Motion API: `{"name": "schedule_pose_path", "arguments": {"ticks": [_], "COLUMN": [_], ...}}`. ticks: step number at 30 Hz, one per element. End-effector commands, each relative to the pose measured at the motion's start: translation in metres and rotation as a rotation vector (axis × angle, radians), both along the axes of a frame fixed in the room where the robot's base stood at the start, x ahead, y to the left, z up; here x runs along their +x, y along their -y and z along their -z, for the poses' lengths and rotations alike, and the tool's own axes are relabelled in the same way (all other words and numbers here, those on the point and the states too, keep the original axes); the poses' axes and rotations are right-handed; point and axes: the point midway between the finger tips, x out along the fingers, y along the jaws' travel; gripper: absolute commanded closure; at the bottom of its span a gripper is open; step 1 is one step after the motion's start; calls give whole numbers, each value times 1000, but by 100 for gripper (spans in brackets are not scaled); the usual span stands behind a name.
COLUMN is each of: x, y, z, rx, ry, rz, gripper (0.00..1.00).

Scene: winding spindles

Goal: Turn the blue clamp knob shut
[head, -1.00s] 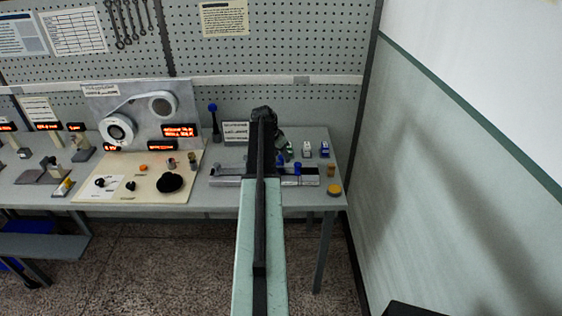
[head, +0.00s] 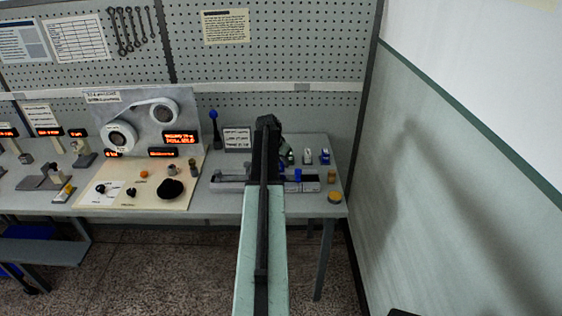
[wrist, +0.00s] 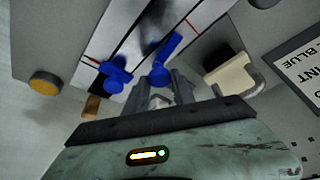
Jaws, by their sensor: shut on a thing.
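Two blue parts stand on the light rail fixture (head: 310,187) at the right of the bench. In the wrist view one is a blue knob with a long bar (wrist: 159,73), at the tips of my gripper (wrist: 162,85). My jaws are shut on it; their exact contact is partly hidden. The other is a cross-shaped blue knob (wrist: 117,76) just to its left, apart from my jaws; it also shows in the head view (head: 298,175). In the head view my arm hides my gripper and the gripped knob.
A yellow disc (head: 334,197) sits near the bench's right end. Small blocks (head: 307,156) stand behind the rail. A blue-topped lever (head: 213,115) and a sign (head: 237,138) stand left of my arm. A panel with a black knob (head: 170,190) lies farther left.

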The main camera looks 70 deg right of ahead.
Motion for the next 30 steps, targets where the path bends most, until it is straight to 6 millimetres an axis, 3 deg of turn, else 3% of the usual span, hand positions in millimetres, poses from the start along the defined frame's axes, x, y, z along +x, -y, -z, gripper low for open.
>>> {"name": "schedule_pose_path", "arguments": {"ticks": [30], "x": [-2], "y": [2], "z": [0], "rx": [-2], "ry": [6], "rz": [-955], "gripper": [100]}}
